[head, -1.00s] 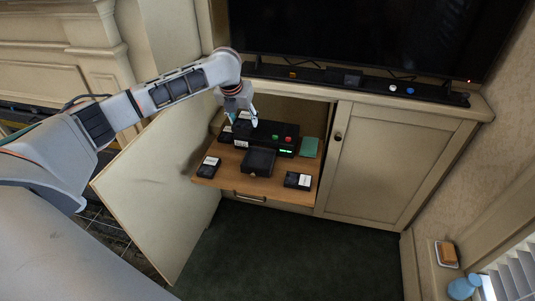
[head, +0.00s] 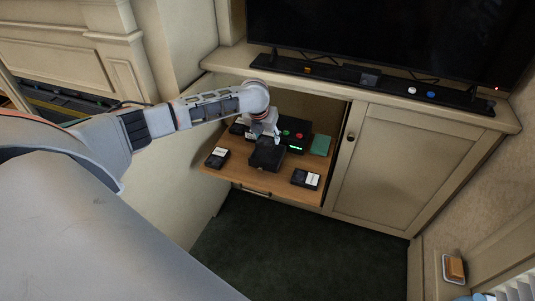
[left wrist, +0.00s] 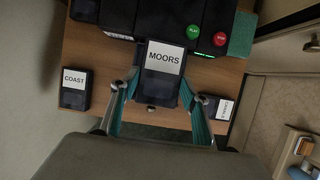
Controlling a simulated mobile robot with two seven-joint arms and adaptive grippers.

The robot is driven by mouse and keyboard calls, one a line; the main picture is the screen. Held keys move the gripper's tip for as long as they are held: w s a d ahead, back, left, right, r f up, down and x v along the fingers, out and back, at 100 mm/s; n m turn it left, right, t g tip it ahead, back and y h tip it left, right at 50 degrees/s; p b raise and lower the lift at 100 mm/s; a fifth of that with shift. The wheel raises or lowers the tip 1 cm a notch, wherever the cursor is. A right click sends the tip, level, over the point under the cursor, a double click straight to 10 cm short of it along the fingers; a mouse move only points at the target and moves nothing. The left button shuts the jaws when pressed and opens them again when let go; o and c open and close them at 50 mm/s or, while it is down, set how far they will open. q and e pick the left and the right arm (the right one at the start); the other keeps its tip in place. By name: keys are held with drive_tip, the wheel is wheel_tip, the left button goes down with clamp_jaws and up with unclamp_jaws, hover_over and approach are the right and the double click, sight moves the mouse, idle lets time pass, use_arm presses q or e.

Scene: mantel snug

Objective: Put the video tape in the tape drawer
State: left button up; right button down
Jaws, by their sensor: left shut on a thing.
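The video tape, black with a white "MOORS" label, shows in the left wrist view (left wrist: 161,73). My left gripper (left wrist: 159,87) is shut on it, one finger on each side. In the head view, my left gripper (head: 264,131) hangs over the tape drawer (head: 267,157), a black box in front of the black player (head: 296,133). The held tape covers most of the drawer in the left wrist view; only its round knob (left wrist: 151,107) shows clearly. I cannot tell whether the tape touches the drawer. My right gripper is not in view.
A wooden shelf (head: 235,173) sticks out of the cabinet. Other tapes lie on it: one labelled "COAST" (left wrist: 75,89), one at the front right (head: 306,179) and one at the back left. A green case (head: 320,145) is right of the player. A closed door (head: 400,160) stands right.

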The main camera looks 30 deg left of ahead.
sight(266, 141)
use_arm(q)
wheel_tip(266, 141, down, 3)
drive_tip(key=shift+f, duration=0.15)
drive_tip(key=shift+f+b, duration=0.3)
drive_tip(key=shift+f, duration=0.15)
wheel_tip(266, 141, down, 4)
drive_tip(key=shift+f+b, duration=0.1)
drive_tip(key=shift+b, duration=0.4)
drive_tip(key=shift+f, duration=0.1)
drive_tip(key=o, duration=0.9)
drive_tip(key=shift+c, duration=0.2)
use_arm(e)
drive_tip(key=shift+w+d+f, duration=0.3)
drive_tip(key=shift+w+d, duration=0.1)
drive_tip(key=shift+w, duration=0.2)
